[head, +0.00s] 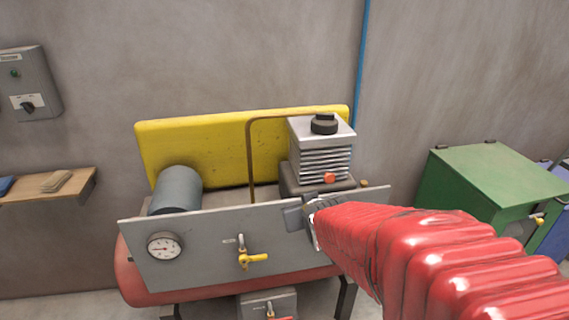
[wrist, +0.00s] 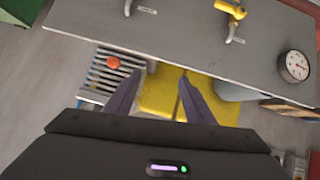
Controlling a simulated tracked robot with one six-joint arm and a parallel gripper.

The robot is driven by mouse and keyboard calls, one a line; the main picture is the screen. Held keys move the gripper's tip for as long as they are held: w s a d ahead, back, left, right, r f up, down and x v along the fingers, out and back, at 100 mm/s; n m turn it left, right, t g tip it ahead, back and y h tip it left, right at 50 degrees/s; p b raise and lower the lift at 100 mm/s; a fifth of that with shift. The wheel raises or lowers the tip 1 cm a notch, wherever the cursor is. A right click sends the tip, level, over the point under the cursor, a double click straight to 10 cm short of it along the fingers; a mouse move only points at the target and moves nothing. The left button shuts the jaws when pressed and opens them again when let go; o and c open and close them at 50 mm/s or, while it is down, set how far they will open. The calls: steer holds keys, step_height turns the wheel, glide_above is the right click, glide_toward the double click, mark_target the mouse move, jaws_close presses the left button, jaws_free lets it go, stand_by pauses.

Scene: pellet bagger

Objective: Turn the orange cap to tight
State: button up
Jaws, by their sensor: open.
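The orange cap (head: 329,178) is a small round knob low on the front of the finned compressor block (head: 322,160). In the wrist view the orange cap (wrist: 113,63) lies just outside the left finger, not between the fingers. My gripper (head: 296,214) is open and empty, in front of and below the block, close to the grey panel (head: 205,250). In the wrist view my gripper (wrist: 160,78) shows both dark fingers spread apart. Any tight mark on the cap is too small to tell.
The panel carries a gauge (head: 165,246) and a yellow valve handle (head: 253,259). A thin brown pipe (head: 250,160) runs up beside the block. A yellow guard (head: 215,142) and grey cylinder (head: 176,190) stand at left. A green cabinet (head: 490,180) stands at right.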

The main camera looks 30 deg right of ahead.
steer(key=w+d+f+t, duration=0.1)
steer(key=d+f+t, duration=0.2)
steer(key=d, duration=0.4)
steer(key=w+d+f+t, duration=0.1)
steer(key=d+f+t, duration=0.3)
steer(key=d, duration=0.4)
steer(key=shift+d+m+h, duration=0.2)
steer(key=shift+m+h, duration=0.2)
steer(key=shift+f, duration=0.1)
